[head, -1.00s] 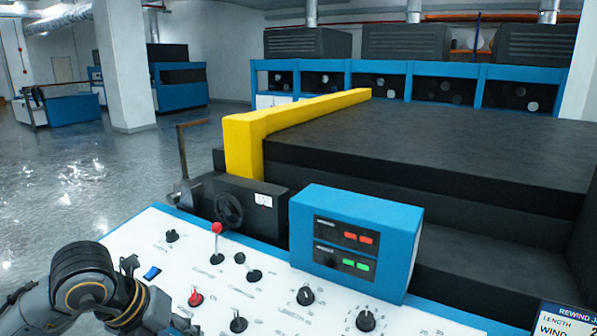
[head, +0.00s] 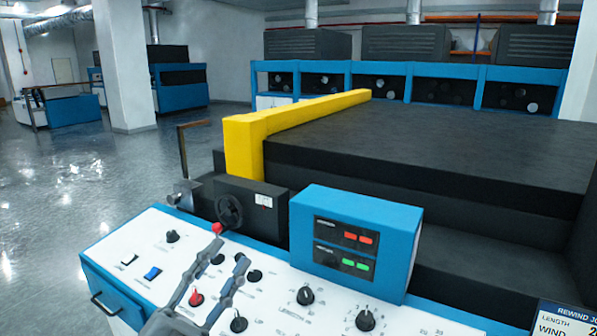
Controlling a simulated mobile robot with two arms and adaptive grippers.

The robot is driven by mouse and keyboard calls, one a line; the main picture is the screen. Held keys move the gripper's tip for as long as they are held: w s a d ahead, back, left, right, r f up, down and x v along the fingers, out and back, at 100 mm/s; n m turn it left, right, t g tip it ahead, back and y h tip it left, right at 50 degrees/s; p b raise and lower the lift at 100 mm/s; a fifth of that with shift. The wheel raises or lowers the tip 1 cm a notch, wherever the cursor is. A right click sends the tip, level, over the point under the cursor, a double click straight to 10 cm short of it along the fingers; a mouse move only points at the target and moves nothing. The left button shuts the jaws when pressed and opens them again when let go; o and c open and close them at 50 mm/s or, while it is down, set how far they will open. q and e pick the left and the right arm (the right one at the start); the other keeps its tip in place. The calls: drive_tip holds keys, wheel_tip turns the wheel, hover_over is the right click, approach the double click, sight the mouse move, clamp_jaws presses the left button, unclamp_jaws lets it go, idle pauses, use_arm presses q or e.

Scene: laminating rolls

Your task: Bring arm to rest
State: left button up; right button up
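My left gripper (head: 230,250) reaches up from the bottom edge over the white control panel (head: 120,246). Its two grey fingers are spread apart with nothing visible between their tips. One fingertip is close to the red-knobbed lever (head: 217,228) in the picture; I cannot tell whether they touch. The fingers partly cover the panel near the red knob (head: 196,298) and black knobs. My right gripper is not in view.
A blue box (head: 400,240) with red and green buttons stands on the panel. Behind are a black handwheel (head: 229,211), a yellow bar (head: 245,147) and a large dark machine bed (head: 450,140). Open floor (head: 60,200) lies left. A job sign (head: 565,320) is at lower right.

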use_arm(q)
drive_tip(key=w+a+f+n+t+y, duration=0.1)
drive_tip(key=w+a+f+n+y, duration=0.2)
drive_tip(key=a+f+n+y, duration=0.65)
drive_tip(key=s+a+f+n+g+y, duration=0.2)
drive_tip(key=f+n+g+y, duration=0.15)
drive_tip(key=f, duration=0.45)
drive_tip(key=s+a+f+n+g+y, duration=0.1)
drive_tip(key=s+f+n+g+y, duration=0.2)
drive_tip(key=f, duration=0.5)
drive_tip(key=s+d+f+g+h, duration=0.25)
drive_tip(key=s+f+g, duration=0.85)
drive_tip(key=s+f, duration=0.55)
wheel_tip(320, 180, down, 24)
drive_tip(key=s+g, duration=0.2)
drive_tip(key=s, duration=0.1)
drive_tip(key=s+a+f+y, duration=0.1)
drive_tip(key=s+a+f, duration=0.2)
drive_tip(key=s+f, duration=1.3)
drive_tip(key=shift+s+f+g, duration=0.35)
